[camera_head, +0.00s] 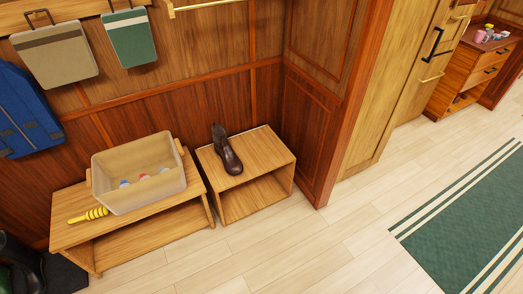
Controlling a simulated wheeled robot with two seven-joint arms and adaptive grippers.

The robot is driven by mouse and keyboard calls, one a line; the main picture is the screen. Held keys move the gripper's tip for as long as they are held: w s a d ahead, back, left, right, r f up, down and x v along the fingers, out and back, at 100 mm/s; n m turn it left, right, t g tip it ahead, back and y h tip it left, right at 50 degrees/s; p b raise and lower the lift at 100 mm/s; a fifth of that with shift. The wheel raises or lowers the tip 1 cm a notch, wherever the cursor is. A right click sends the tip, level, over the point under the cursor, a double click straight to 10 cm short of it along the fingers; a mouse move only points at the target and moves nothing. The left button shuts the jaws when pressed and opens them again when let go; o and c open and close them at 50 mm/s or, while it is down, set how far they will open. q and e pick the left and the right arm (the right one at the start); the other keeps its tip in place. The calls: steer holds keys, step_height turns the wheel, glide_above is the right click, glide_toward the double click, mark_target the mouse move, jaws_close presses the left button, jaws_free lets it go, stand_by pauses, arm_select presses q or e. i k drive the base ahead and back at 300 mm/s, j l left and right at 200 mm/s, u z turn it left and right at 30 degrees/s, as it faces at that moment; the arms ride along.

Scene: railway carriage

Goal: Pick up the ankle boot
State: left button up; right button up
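A dark brown ankle boot (227,150) stands on top of a small open-fronted wooden bench (262,153) against the panelled wall. Its toe points toward the front of the bench and its shaft is at the back. Nothing touches it from above. Neither of my grippers shows in the head view.
A similar wooden bench (73,233) to the left bears a translucent bin (140,192) with small items and a yellow striped object (88,215). Dark boots (22,262) stand at the lower left. The floor (290,250) in front is clear. A green rug (465,232) lies at right.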

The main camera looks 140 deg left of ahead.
mark_target(233, 165)
steer(key=u, duration=4.95)
steer(key=i+u, duration=0.2)
steer(key=i, duration=0.2)
steer(key=i+l+u, duration=0.2)
steer(key=i, duration=0.15)
steer(key=i+l+u, duration=0.2)
steer(key=i, duration=0.2)
